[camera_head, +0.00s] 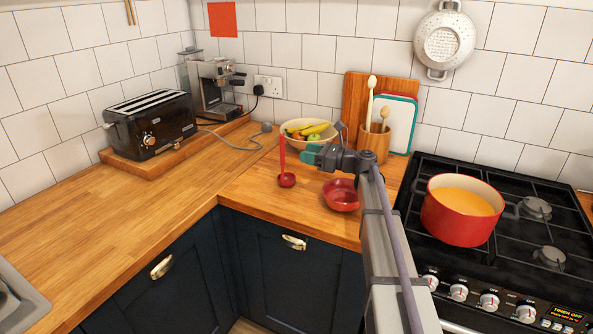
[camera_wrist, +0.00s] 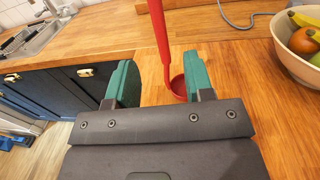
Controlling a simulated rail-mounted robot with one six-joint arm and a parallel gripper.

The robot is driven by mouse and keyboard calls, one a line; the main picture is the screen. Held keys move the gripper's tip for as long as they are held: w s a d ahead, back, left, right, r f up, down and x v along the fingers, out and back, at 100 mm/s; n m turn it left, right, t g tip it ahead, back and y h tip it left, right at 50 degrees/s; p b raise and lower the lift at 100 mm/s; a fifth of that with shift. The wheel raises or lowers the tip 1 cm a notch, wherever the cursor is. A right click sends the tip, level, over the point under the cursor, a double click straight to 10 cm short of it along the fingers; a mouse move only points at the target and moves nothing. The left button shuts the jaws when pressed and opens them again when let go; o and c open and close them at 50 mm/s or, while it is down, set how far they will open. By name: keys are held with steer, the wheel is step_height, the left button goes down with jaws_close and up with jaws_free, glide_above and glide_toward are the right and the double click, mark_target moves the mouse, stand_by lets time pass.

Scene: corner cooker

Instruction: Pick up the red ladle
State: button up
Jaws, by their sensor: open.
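The red ladle (camera_head: 283,155) stands upright on the wooden worktop, its bowl (camera_head: 287,180) down and its thin handle up. It also shows in the wrist view (camera_wrist: 160,38), where the handle lines up between the two green fingers and the bowl is partly hidden behind the right finger. My gripper (camera_head: 308,153) is open and empty, just right of the ladle in the head view. In the wrist view my gripper (camera_wrist: 161,68) points towards the handle with a gap on both sides. I cannot tell whether the handle is between the fingertips or just beyond them.
A fruit bowl (camera_head: 308,143) stands behind the ladle, and a red bowl (camera_head: 341,196) lies to its right. A utensil pot (camera_head: 375,144) is at the back. A red pot (camera_head: 461,222) sits on the hob. The worktop left of the ladle is clear up to the toaster (camera_head: 150,125).

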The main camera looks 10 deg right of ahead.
mark_target(284, 149)
steer(key=x, duration=1.1)
jaws_close()
